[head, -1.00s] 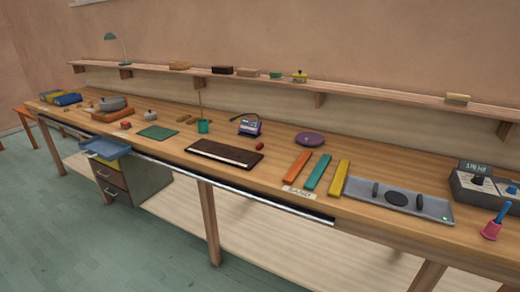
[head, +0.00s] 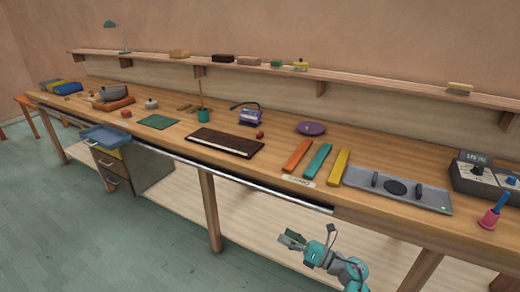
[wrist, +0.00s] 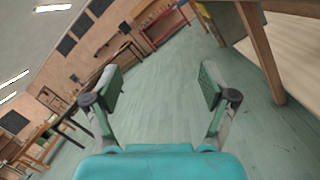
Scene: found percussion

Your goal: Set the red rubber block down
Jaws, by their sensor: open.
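Two small red items lie on the bench in the head view. One red block (head: 126,114) is at the left, near the small white lidded pot. The other red piece (head: 260,135) lies just below the purple device, right of the dark keyboard-like board. I cannot tell which is the rubber block. My gripper (head: 311,236) is in front of the bench, at the lower middle of the view, well apart from both. In the wrist view my gripper (wrist: 160,85) is open with nothing between its fingers, pointing over the green floor.
A bench leg (wrist: 258,50) stands at the upper right of the wrist view. Open floor lies ahead.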

